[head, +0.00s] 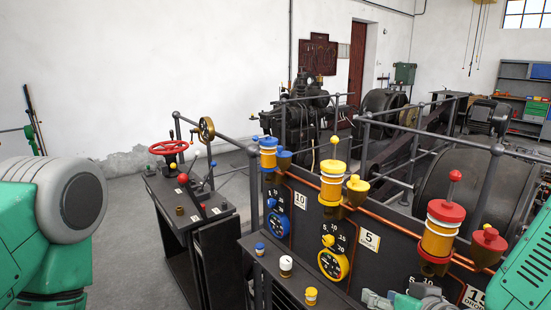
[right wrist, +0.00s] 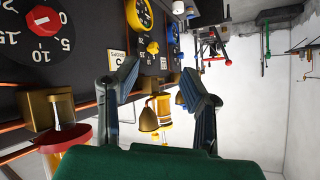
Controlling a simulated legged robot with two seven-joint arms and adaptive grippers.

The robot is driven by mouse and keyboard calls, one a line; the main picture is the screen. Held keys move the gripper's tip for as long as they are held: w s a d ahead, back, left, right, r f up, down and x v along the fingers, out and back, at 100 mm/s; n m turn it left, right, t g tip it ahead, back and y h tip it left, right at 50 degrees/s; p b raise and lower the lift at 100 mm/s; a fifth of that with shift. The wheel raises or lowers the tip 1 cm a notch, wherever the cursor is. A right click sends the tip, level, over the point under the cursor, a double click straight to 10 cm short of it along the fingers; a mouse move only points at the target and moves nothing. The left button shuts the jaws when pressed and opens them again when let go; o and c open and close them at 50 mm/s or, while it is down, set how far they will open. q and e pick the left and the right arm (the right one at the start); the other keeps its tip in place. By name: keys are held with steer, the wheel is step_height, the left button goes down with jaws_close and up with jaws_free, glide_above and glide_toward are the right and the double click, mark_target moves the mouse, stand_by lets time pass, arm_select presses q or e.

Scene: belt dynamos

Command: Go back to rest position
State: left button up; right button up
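My right gripper (right wrist: 163,86) is open in the right wrist view, its two dark fingers spread apart with nothing held between them. A yellow oiler (right wrist: 160,112) shows in the gap, apparently beyond the fingers. In the head view, only part of the right gripper (head: 392,300) shows at the bottom edge, in front of the dark panel (head: 300,222). My right arm comes in at the lower right. My left arm shows at the left edge; its gripper is out of view.
The panel carries blue, yellow (head: 333,178) and red (head: 440,230) oilers and round dials. A lever console with a red handwheel (head: 168,147) stands left of it. Railings and machines (head: 300,118) stand behind. Grey floor (head: 130,250) is clear between my left arm and the console.

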steer(key=s+d+f+g+b, duration=0.15)
steer(key=s+f, duration=0.35)
steer(key=f, duration=0.5)
steer(key=s+d+f+g+b, duration=0.1)
steer(key=s+f+g+b, duration=0.25)
steer(key=f, duration=0.65)
steer(key=s+d+f+n+g+h+b, duration=0.1)
steer(key=s+d+f+g+h+b, duration=0.2)
steer(key=s+f, duration=1.2)
steer(key=s+d+g+b, duration=0.1)
steer(key=d+g+b, duration=0.1)
steer(key=d, duration=0.1)
steer(key=shift+s+f+g, duration=0.15)
steer(key=shift+s+g, duration=0.15)
steer(key=shift+w+a, duration=0.1)
steer(key=shift+a, duration=0.05)
